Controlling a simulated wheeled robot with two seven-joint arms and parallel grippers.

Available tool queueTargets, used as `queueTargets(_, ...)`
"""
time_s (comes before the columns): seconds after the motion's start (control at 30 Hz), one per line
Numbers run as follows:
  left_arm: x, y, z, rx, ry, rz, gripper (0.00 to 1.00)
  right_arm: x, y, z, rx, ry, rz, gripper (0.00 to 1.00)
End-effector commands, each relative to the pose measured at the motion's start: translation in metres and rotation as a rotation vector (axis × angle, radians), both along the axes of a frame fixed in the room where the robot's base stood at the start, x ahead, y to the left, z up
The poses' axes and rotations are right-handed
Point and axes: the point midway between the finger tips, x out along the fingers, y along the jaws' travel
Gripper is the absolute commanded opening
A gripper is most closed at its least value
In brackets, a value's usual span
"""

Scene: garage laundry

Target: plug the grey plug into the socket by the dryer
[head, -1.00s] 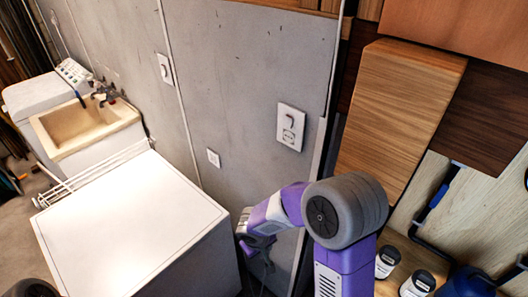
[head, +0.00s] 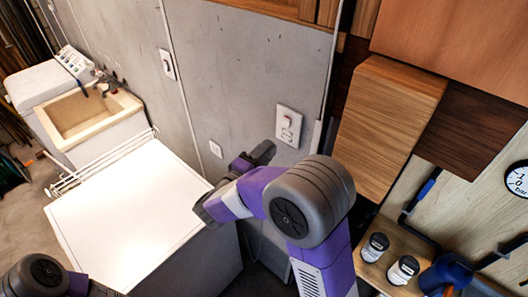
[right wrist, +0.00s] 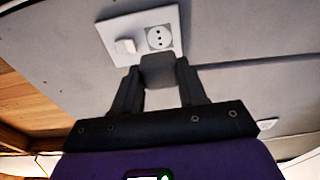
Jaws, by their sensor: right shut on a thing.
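The wall plate (head: 289,112) is on the grey wall to the right of the white dryer (head: 125,215). In the right wrist view, the plate holds a white switch (right wrist: 125,46) on the left and a round socket (right wrist: 159,37) on the right. My right gripper (head: 258,157) is raised near the wall, left of and below the plate in the head view. In the wrist view its fingers are shut on the grey plug (right wrist: 160,70), which sits just below the socket; the socket's holes show. The gap's depth cannot be told. My left gripper is out of view.
A small outlet (head: 216,149) and another switch plate (head: 167,65) are on the wall. A sink (head: 125,105) stands beyond the dryer. A wooden cabinet (head: 385,125) juts out right of the wall plate, above a shelf with two jars (head: 403,270).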

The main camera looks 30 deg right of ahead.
Motion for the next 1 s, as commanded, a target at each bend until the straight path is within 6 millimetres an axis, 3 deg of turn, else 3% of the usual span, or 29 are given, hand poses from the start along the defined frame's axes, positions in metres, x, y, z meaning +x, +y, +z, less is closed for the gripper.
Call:
queueTargets(0.37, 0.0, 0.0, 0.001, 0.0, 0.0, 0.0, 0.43, 0.002, -0.005, -0.001, 0.003, 0.001, -0.002, 0.05)
queueTargets(1.0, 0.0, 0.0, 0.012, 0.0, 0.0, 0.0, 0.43, 0.021, -0.051, -0.001, 0.003, 0.001, -0.001, 0.05)
